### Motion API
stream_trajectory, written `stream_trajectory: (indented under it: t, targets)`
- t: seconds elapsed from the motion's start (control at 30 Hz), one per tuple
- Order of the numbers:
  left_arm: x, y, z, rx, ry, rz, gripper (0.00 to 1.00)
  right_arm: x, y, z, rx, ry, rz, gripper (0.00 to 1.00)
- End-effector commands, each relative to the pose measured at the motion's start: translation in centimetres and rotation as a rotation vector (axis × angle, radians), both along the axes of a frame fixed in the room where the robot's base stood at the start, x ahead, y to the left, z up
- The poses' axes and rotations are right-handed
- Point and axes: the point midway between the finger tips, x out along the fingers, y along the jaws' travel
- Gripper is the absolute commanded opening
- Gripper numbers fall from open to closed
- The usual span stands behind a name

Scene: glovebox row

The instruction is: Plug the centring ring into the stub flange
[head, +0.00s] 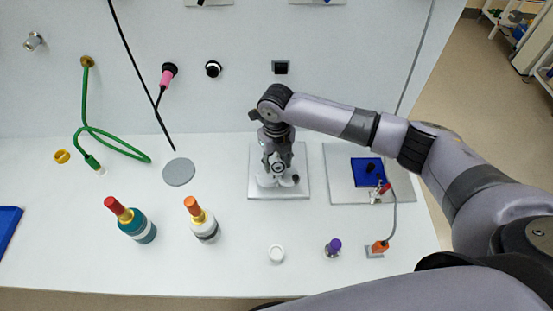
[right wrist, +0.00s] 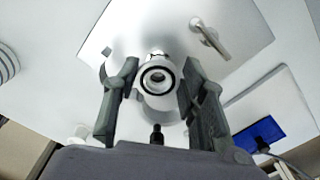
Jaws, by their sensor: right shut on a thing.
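My right gripper (head: 276,178) points down over a grey square plate (head: 255,190) at the middle of the bench. In the right wrist view its two dark fingers (right wrist: 160,75) stand on either side of a pale ring with a black inner band, which I take as the centring ring (right wrist: 157,67). The gripper is shut on it. Pale round metal parts show just below the ring, probably the stub flange. The fingers and ring hide much of them, so I cannot tell whether ring and flange touch. My left gripper is not in view.
A metal lever-like part (right wrist: 212,40) lies on the plate beside the gripper. Right of it is another plate with a blue pad (head: 366,172). Two bottles (head: 137,226) (head: 204,226), a white cap (head: 276,254) and a purple-topped part (head: 333,247) stand nearer. A green hose (head: 115,145) lies left.

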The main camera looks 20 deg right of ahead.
Motion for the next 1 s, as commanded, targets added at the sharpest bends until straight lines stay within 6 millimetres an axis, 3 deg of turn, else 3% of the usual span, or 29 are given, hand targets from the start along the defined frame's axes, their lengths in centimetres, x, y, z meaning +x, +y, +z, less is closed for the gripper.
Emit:
stream_trajectory:
  t: [0.17, 0.2, 0.53, 0.87, 1.0]
  targets:
    - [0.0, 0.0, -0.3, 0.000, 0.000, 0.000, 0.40, 0.0, 0.0, -0.5, 0.000, 0.000, 0.000, 0.16]
    - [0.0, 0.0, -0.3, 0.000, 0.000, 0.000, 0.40, 0.0, 0.0, -0.5, 0.000, 0.000, 0.000, 0.39]
    - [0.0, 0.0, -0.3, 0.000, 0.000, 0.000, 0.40, 0.0, 0.0, -0.4, 0.000, 0.000, 0.001, 0.61]
    - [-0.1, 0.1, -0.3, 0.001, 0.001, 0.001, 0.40, 0.0, 0.0, -0.3, 0.000, -0.001, 0.001, 0.62]
    - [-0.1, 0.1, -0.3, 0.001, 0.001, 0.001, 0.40, 0.1, 0.0, 1.1, 0.000, -0.004, 0.001, 0.62]
